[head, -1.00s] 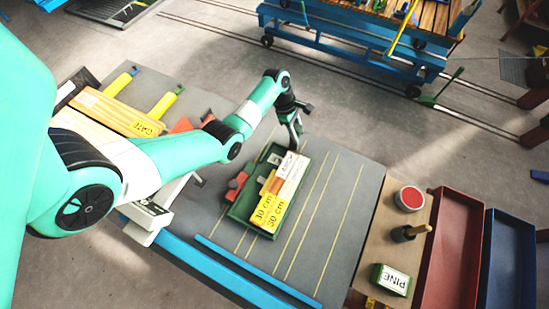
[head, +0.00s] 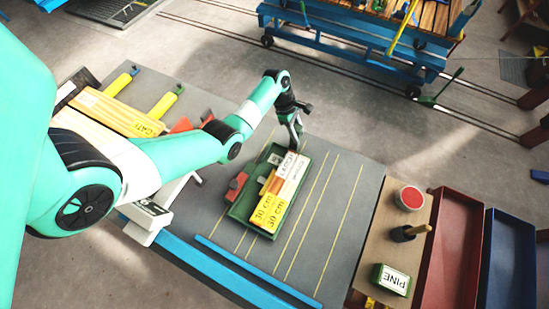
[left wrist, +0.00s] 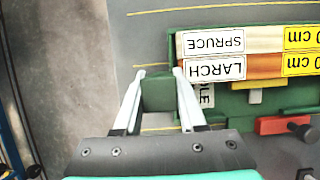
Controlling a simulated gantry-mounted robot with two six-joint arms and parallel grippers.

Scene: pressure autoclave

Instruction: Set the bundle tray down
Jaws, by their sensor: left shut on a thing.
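The bundle tray (head: 237,213) is green and lies over the grey table top, among yellow lines. It carries wooden bundles with white SPRUCE (left wrist: 213,42) and LARCH (left wrist: 215,69) labels and yellow cm labels (head: 267,212). My left gripper (left wrist: 158,76) is shut on the green tab at the tray's end, with a finger on each side. In the head view the left gripper (head: 297,146) stands at the tray's far end. I cannot tell whether the tray's underside touches the table. My right gripper is not in view.
The grey table (head: 340,215) is clear right of the tray. A blue rail (head: 257,270) runs along its near edge. Yellow-handled tools (head: 166,102) and a wood stack (head: 110,110) lie at left. A PINE block (head: 391,280), red-topped can (head: 409,198) and red bin (head: 452,240) stand at right.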

